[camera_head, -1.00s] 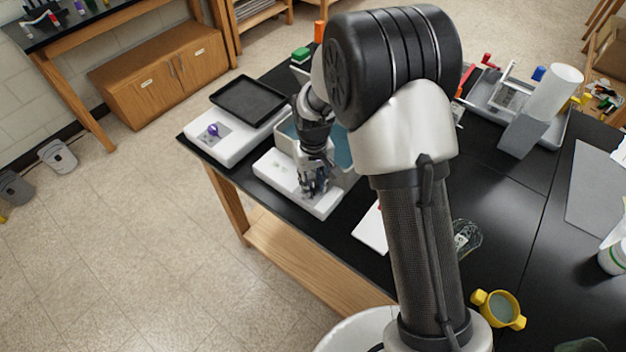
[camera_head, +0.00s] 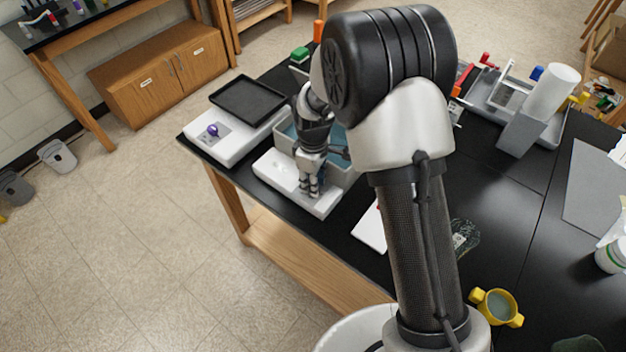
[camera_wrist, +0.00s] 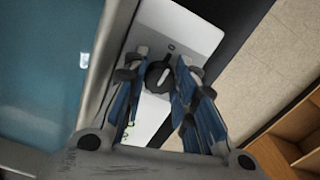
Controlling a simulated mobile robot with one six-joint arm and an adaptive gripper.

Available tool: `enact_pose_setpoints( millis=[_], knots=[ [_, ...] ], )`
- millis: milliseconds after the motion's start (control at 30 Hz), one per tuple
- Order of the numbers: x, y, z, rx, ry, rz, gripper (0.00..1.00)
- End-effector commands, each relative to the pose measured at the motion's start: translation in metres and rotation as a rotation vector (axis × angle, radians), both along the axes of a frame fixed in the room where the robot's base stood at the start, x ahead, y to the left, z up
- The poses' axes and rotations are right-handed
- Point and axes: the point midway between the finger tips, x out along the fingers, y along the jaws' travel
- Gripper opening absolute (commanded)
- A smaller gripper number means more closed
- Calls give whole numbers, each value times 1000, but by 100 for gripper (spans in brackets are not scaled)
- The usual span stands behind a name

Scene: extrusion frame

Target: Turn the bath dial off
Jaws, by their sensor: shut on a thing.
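The bath is a grey tub with blue-green water on a white base (camera_head: 272,168), at the left corner of the black table in the head view. In the wrist view its water (camera_wrist: 45,65) fills the left side. The bath dial (camera_wrist: 159,76) is a round black knob with a pale mark, on the white front panel (camera_wrist: 180,25). My gripper (camera_wrist: 161,71) points down at the panel, its fingers closed on either side of the dial. In the head view my gripper (camera_head: 309,191) hides the dial.
A white device with a purple knob (camera_head: 213,130) and a black tray (camera_head: 248,99) stand left of the bath. A yellow two-handled cup (camera_head: 497,307) stands near my arm's base. A grey tray with tools (camera_head: 490,95) lies at the back right. The table edge is close to the bath.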

Motion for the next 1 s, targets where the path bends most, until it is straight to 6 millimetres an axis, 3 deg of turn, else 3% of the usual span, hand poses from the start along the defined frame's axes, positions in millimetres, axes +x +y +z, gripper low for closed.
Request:
enact_pose_setpoints(
  millis=[633, 667, 933, 1000],
  knots=[
    [1, 0, 0, 0, -1, 47, 2],
    [1, 0, 0, 0, -1, 47, 27],
    [0, 0, 0, 0, -1, 46, 45],
    [0, 0, 0, 0, -1, 46, 46]
  ],
)
